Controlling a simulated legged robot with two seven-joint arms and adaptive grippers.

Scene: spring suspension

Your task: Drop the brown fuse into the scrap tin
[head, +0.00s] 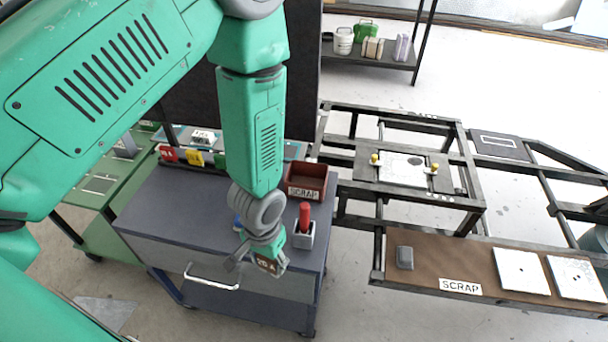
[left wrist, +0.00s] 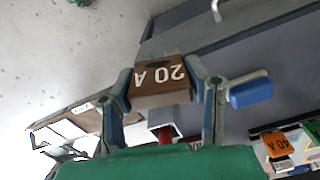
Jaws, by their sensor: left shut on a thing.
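The brown fuse (head: 268,265), marked 20 A, is in my left gripper (head: 254,262), above the front edge of the grey cart top. In the left wrist view the fuse (left wrist: 160,94) sits between the two fingers of my left gripper (left wrist: 163,82), which are shut on its sides. The scrap tin (head: 306,188) is a dark red open box with a SCRAP label, standing at the back right of the cart top. My gripper is in front of the tin and left of it, apart from it. My right gripper is not in view.
A red-handled tool stands in a grey holder (head: 303,236) between my gripper and the tin's side of the cart. Red and yellow labelled fuses (head: 182,157) are at the back left. A brown bench board (head: 422,263), also labelled SCRAP, lies at the right, with white plates (head: 520,271).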

